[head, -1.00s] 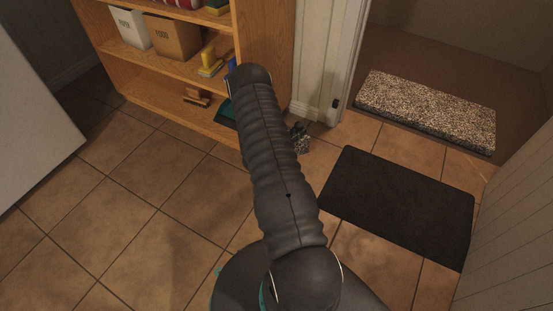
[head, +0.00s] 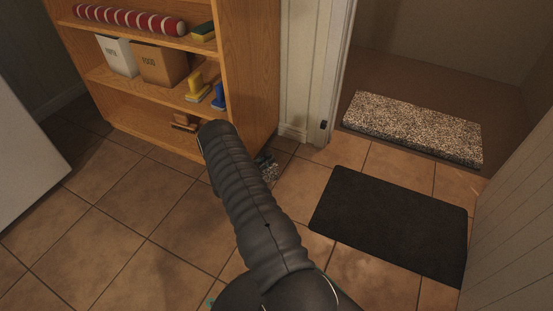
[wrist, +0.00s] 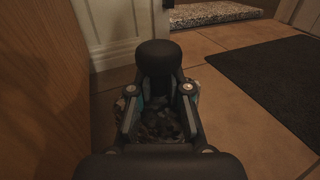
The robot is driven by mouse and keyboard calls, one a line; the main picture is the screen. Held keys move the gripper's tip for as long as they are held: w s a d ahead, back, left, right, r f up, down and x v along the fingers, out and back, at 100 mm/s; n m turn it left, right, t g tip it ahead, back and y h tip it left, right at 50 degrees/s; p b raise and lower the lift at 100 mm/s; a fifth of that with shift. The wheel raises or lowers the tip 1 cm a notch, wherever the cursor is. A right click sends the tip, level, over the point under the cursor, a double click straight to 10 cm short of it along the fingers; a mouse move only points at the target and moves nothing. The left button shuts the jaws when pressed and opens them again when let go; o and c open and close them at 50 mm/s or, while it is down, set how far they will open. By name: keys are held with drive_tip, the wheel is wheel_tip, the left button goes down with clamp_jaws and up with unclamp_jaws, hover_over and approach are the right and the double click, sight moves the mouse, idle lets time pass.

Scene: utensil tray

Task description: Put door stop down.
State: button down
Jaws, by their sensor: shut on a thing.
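The door stop (wrist: 158,56) shows in the wrist view as a dark piece with a rounded black top and speckled grey parts lower down. My gripper (wrist: 160,92) is shut on it, with a finger on either side. In the head view my arm covers most of the gripper, and only a small speckled grey part (head: 269,170) shows beside the arm, by the foot of the shelf. It is low over the tiled floor; I cannot tell whether the door stop touches the floor.
A wooden shelf unit (head: 250,70) stands close on the left of the gripper, its side panel (wrist: 40,90) near in the wrist view. A black mat (head: 390,220) lies to the right. A speckled slab (head: 412,128) lies beyond the doorway. Bare tiles (head: 120,220) lie left.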

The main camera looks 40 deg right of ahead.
drive_tip(key=shift+w+a+f, duration=0.15)
drive_tip(key=shift+w+a, duration=0.05)
drive_tip(key=shift+w, duration=0.15)
drive_tip(key=shift+f+b, duration=0.35)
drive_tip(key=shift+f, duration=1.6)
drive_tip(key=shift+f, duration=0.15)
drive_tip(key=c, duration=1.1)
unclamp_jaws()
